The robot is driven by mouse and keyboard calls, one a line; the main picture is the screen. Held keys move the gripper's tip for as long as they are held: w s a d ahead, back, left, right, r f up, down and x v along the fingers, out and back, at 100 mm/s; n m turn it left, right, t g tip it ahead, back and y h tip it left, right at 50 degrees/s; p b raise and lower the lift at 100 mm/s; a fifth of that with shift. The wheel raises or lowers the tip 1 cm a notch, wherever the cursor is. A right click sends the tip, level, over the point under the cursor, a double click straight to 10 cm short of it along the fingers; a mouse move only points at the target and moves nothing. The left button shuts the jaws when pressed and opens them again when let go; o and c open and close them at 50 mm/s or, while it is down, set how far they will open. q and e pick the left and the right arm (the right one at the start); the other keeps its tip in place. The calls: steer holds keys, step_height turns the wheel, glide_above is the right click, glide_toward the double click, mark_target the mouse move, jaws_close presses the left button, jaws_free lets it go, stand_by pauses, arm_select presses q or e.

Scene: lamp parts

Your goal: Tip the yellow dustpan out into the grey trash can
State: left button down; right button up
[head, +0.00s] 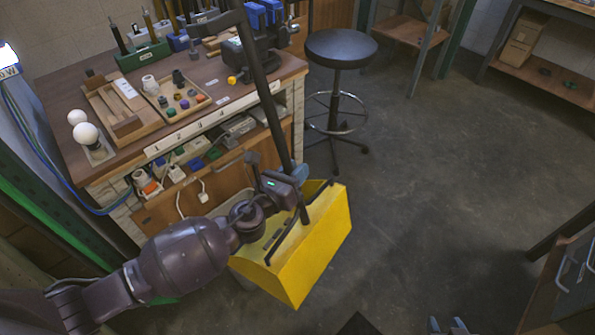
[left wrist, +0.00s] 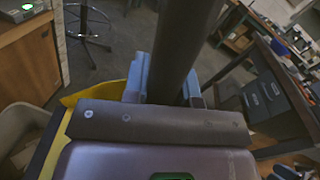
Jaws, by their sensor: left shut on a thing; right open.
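The yellow dustpan (head: 315,245) hangs at the end of its long dark handle (head: 262,90), in front of the workbench. My left gripper (head: 298,175) is shut on the handle just above the pan. In the left wrist view the handle (left wrist: 176,50) stands between the blue-grey fingers, with part of the yellow pan (left wrist: 98,92) behind. A pale grey bin, apparently the trash can (left wrist: 18,122), shows at the left there. In the head view the pan and my arm hide most of it. I cannot see what the pan holds. My right gripper (head: 449,326) is open at the bottom edge.
The workbench (head: 150,140) with trays, tools and a vise stands behind the dustpan. A black stool (head: 340,50) is beside it. A drawer cabinet (head: 565,285) stands at the right. The grey floor (head: 440,190) between is clear.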

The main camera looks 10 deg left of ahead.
arm_select(q)
steer(key=shift+w+a+r, duration=0.35)
steer(key=shift+a+r, duration=0.1)
steer(key=shift+a, duration=0.1)
steer(key=shift+w+a+r+n, duration=0.15)
steer(key=shift+w+a+n, duration=0.2)
steer(key=shift+a, duration=0.3)
steer(key=shift+w+a+r+n, duration=0.2)
steer(key=shift+w+a+n, duration=0.1)
steer(key=shift+a, duration=0.35)
steer(key=shift+w+a+r+b, duration=0.2)
steer(key=shift+w+a+b, duration=0.15)
steer(key=shift+a, duration=0.4)
steer(key=shift+w+a+r+n, duration=0.15)
steer(key=shift+w+a+n, duration=0.05)
steer(key=shift+a, duration=0.2)
steer(key=shift+w+a+r+n, duration=0.1)
steer(key=shift+w+a+n, duration=0.1)
steer(key=shift+a, duration=0.2)
steer(key=shift+w+a, duration=0.25)
steer(key=shift+a, duration=0.25)
steer(key=shift+w+a+r+n+b, duration=0.1)
steer(key=shift+w+a+n+b, duration=0.2)
steer(key=shift+a, duration=0.35)
steer(key=shift+w+a, duration=0.4)
steer(key=shift+a, duration=0.3)
steer(key=shift+w+a+r+n+b, duration=0.15)
steer(key=shift+w+a+n+b, duration=0.25)
steer(key=shift+a, duration=0.4)
